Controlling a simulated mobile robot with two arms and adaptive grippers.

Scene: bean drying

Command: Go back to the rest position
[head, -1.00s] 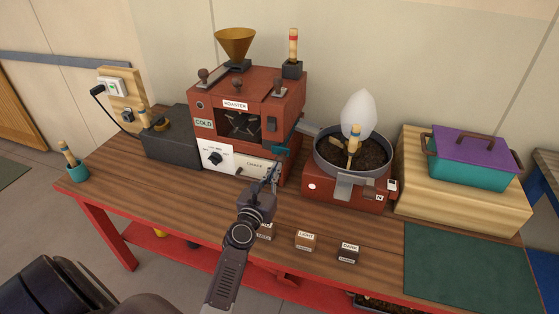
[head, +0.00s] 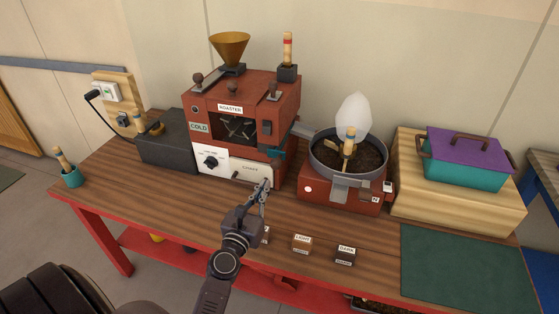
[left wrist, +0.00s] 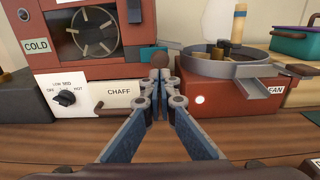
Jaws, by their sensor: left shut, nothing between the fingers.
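My left gripper (head: 265,186) is shut and empty. In the head view it is over the wooden workbench, in front of the lower right of the red roaster (head: 238,117) and its white chaff drawer (head: 253,169). In the left wrist view its closed fingertips (left wrist: 164,88) stand before a dark round knob, between the white chaff panel (left wrist: 118,91) and the red cooler base with the fan label. I cannot tell whether the fingertips touch anything. My right gripper is not in view.
The cooling pan (head: 376,180) with dark beans stands right of the roaster. Small labelled blocks, including light (head: 302,244) and dark (head: 346,255), sit near the front edge. A teal box with a purple lid (head: 467,148) rests on a wooden block. A green mat (head: 468,268) lies clear at right.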

